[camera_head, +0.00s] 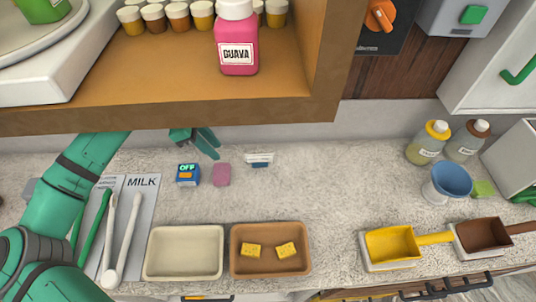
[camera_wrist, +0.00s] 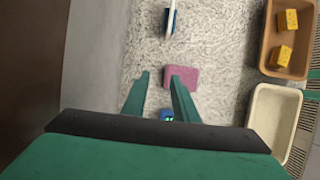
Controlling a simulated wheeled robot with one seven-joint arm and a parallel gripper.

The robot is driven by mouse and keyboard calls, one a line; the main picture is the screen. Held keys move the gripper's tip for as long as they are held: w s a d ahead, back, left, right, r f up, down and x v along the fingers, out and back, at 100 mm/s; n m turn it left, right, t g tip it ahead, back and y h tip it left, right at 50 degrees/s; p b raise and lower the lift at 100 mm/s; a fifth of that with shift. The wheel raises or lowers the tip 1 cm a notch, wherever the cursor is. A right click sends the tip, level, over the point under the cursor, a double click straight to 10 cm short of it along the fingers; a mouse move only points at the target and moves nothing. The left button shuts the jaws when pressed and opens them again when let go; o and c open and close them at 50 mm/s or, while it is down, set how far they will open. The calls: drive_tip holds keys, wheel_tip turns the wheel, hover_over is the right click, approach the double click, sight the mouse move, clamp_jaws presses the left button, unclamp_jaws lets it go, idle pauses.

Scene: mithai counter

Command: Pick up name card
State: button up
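The name card appears to be the small white card in a dark blue holder (camera_head: 260,159), standing on the speckled counter right of the pink block. In the wrist view the card (camera_wrist: 170,20) shows nearly edge-on at the top, ahead of the fingertips. My gripper (camera_head: 214,148) is open and empty, reaching in from under the shelf, left of the card and apart from it. In the wrist view my gripper (camera_wrist: 160,77) has a clear gap between its two green fingers. The card's writing is too small to read.
The pink block (camera_head: 221,175) and blue OFF box (camera_head: 188,174) lie close by my gripper. The shelf (camera_head: 200,116) overhangs the back of the counter. A cream tray (camera_head: 183,273) and brown tray (camera_head: 270,270) stand at the front. The counter right of the card is clear.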

approach(259, 155)
wheel_tip(259, 155, down, 5)
drive_tip(key=shift+d, duration=0.15)
drive_tip(key=shift+w+d, duration=0.1)
drive_tip(key=shift+d, duration=0.6)
drive_tip(key=shift+d+f, duration=0.1)
drive_tip(key=shift+d, duration=0.25)
drive_tip(key=x, duration=0.4)
drive_tip(key=shift+w+f, duration=0.1)
drive_tip(key=shift+f, duration=0.25)
drive_tip(key=c, duration=0.6)
